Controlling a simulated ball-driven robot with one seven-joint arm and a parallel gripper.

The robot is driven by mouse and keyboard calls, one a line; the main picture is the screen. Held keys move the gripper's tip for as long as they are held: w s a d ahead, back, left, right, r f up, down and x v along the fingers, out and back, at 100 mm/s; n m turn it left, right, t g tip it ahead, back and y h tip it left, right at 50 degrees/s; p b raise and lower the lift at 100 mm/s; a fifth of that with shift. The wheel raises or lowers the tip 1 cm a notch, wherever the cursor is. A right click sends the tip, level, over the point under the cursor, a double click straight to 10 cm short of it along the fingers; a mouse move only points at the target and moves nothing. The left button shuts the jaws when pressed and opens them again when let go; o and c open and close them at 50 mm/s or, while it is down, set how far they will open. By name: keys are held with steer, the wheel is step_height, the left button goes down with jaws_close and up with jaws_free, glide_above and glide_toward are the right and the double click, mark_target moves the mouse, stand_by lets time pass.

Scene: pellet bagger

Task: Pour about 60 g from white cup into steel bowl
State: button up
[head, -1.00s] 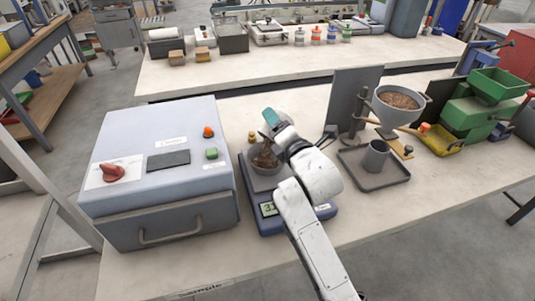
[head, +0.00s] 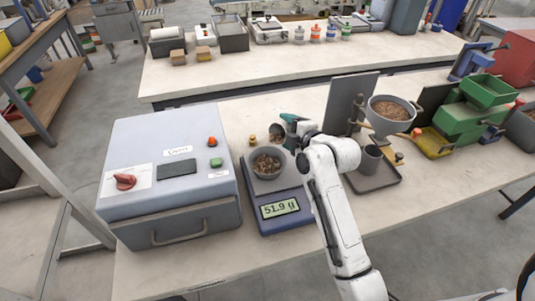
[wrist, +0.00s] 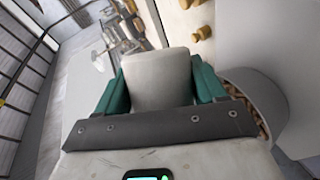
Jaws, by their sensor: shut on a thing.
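The steel bowl (head: 280,177) stands on the scale (head: 268,226) and holds a heap of brown pellets. The scale display (head: 280,208) reads 51.9 g. My gripper (head: 292,121), with teal fingers, is behind and to the right of the bowl. It is shut on the white cup (wrist: 158,78), which fills the space between the fingers in the wrist view. At the right of the wrist view, a rounded grey vessel edge shows brown pellets, partly hidden by my gripper.
A grey sealer-like box (head: 170,170) stands left of the scale. Small brass weights (head: 253,139) are behind it.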

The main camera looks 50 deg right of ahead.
steer(key=shift+d+r+m+y+p, duration=0.1)
steer(key=shift+r+m+y+p, duration=0.3)
steer(key=shift+r+m+p, duration=0.45)
steer(key=shift+f+y, duration=0.4)
steer(key=shift+f, duration=0.25)
steer(key=shift+r+m+y+p, duration=0.5)
steer(key=shift+m+p, duration=0.35)
steer(key=shift+p, duration=0.25)
steer(key=shift+d+f+m+y, duration=0.2)
steer(key=shift+f+m+y, duration=0.1)
steer(key=shift+f+m, duration=0.15)
steer(key=f+b, duration=0.1)
steer(key=d+f+m+y+b, duration=0.1)
steer(key=d+f+m+b, duration=0.1)
steer(key=shift+s+f+y, duration=0.1)
steer(key=shift+f+y, duration=0.2)
steer(key=shift+y, duration=0.1)
steer(key=shift+d+r+m, duration=0.2)
steer(key=shift+m, duration=0.05)
step_height(320, 180, up, 18)
steer(key=d+m+y+p, duration=0.2)
steer(key=p, duration=0.4)
steer(key=shift+f+m+t, duration=0.15)
steer(key=shift+m+t, duration=0.15)
steer(key=shift+s, duration=0.1)
